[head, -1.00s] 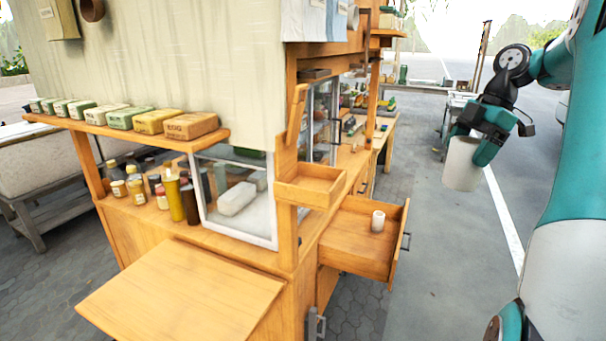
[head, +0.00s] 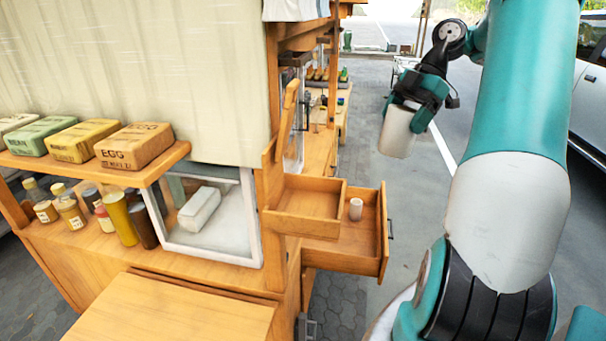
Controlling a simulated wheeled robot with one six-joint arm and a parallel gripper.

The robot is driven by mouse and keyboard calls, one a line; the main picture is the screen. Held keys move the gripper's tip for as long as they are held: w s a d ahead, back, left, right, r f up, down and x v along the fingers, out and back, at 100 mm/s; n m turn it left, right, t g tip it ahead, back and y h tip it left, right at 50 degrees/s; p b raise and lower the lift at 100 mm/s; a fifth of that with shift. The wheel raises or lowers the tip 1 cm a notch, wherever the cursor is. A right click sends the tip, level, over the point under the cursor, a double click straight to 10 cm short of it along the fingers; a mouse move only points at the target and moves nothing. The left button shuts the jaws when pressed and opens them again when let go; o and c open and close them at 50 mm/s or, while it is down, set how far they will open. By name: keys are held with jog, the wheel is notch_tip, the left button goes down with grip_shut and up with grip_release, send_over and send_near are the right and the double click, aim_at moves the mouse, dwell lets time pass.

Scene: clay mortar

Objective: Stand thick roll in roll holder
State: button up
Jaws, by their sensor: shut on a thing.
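The thick white roll (head: 397,135) hangs slightly tilted in my gripper (head: 412,106), in the air to the right of the cart. The gripper is shut on its upper part, and the fingers hide some of it. A shallow open wooden tray (head: 310,188) with a tall back piece is fixed at the cart's corner, left of and below the roll. It looks empty and may be the roll holder; I cannot tell for sure. A smaller white roll (head: 356,209) stands upright in the pulled-out drawer (head: 345,259).
A glass case (head: 205,213), several bottles (head: 118,218) and a shelf of labelled boxes (head: 134,145) are on the left of the cart. A wooden flap (head: 175,310) juts out in front. Paved ground right of the drawer is clear.

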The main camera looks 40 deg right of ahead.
aim_at(390, 119)
jog(key=shift+y, duration=0.8)
jog(key=a, duration=0.1)
jog(key=a+f+b, duration=0.1)
jog(key=a, duration=0.1)
jog(key=w+a, duration=0.1)
jog(key=a, duration=0.1)
jog(key=shift+w+f+b, duration=0.1)
jog(key=shift+f+b, duration=0.1)
jog(key=shift+b, duration=0.15)
jog(key=w+a+b, duration=0.3)
jog(key=a+b, duration=0.2)
jog(key=a, duration=0.9)
jog(key=a+f+h, duration=0.1)
jog(key=f, duration=0.1)
jog(key=a+f+h+p, duration=0.1)
jog(key=f, duration=0.1)
jog(key=w+a+f+h, duration=0.1)
jog(key=f, duration=0.1)
jog(key=shift+a+f+g+h, duration=0.1)
jog(key=shift+f+g+h, duration=0.1)
jog(key=shift+g+h, duration=0.1)
